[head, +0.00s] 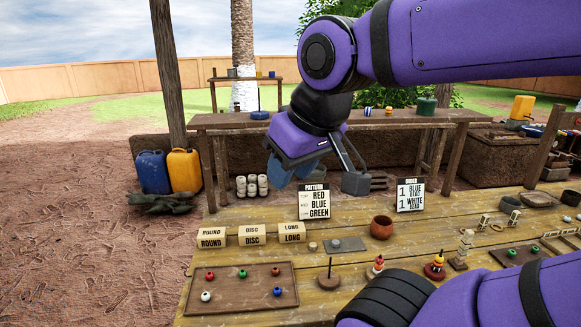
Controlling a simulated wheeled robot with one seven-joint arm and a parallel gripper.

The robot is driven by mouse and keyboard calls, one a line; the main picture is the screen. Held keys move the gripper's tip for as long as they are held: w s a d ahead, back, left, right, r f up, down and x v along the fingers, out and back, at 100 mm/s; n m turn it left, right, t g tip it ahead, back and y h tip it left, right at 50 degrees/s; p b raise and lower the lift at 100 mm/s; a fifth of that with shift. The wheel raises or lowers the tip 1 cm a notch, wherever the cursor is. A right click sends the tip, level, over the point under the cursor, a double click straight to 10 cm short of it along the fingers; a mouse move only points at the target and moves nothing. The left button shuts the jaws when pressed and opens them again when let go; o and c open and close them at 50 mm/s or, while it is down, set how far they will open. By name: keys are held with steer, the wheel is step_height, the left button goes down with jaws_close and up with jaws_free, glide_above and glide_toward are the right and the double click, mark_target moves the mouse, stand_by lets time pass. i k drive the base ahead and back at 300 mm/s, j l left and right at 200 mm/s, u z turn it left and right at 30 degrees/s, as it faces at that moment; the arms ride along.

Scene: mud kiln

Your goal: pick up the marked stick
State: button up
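No stick with clear marks can be made out in the head view. A thin dark upright stick on a round wooden base (329,277) stands on the near table, right of the bead tray. Two similar bases, one carrying beads (377,266) and another carrying beads (435,267), stand to its right. My gripper (327,180) hangs above and behind the table's back edge, well away from these sticks. Its two fingers look spread apart, with nothing visible between them.
The plank table (345,248) holds a bead tray (240,289), labelled blocks (252,234), a clay bowl (382,227), a pattern sign (314,202) and an order sign (410,195). My purple arm hides the front right. A bench (215,121) stands behind.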

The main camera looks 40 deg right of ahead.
mark_target(458, 263)
steer(key=z, duration=2.35)
steer(key=u, duration=0.4)
steer(key=i+l, duration=0.05)
